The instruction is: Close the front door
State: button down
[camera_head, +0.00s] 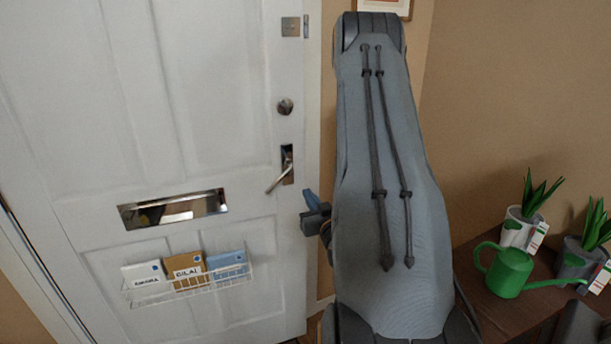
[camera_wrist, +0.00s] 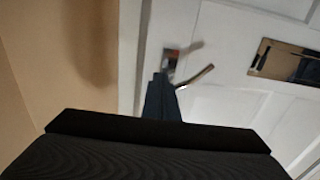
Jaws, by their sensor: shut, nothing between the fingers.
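The white front door (camera_head: 205,75) fills the left of the head view, its right edge close to the white frame beside it. I cannot tell whether it is fully latched. Its lever handle (camera_head: 280,176) sits near that edge, below a round lock knob (camera_head: 285,106). My gripper (camera_head: 310,196) is shut and empty, just right of the handle and partly hidden by my arm. In the wrist view my gripper (camera_wrist: 160,82) points at the door (camera_wrist: 235,30) beside the handle (camera_wrist: 197,77). I cannot tell whether it touches the door.
A mail slot (camera_head: 173,209) and a wire rack (camera_head: 190,285) with several envelopes are on the door. A brown table (camera_head: 510,312) at the right holds a green watering can (camera_head: 508,271) and potted plants (camera_head: 524,226). A tan wall (camera_head: 500,90) stands behind.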

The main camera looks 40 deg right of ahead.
jog(key=p, duration=0.3)
send_near(296, 173)
jog(key=w+d, duration=0.2)
jog(key=w, duration=0.3)
jog(key=shift+w+p, duration=0.1)
jog(key=shift+p, duration=0.25)
jog(key=shift+w+d+f, duration=0.1)
jog(key=shift+d, duration=0.2)
jog(key=shift+w+a, duration=0.1)
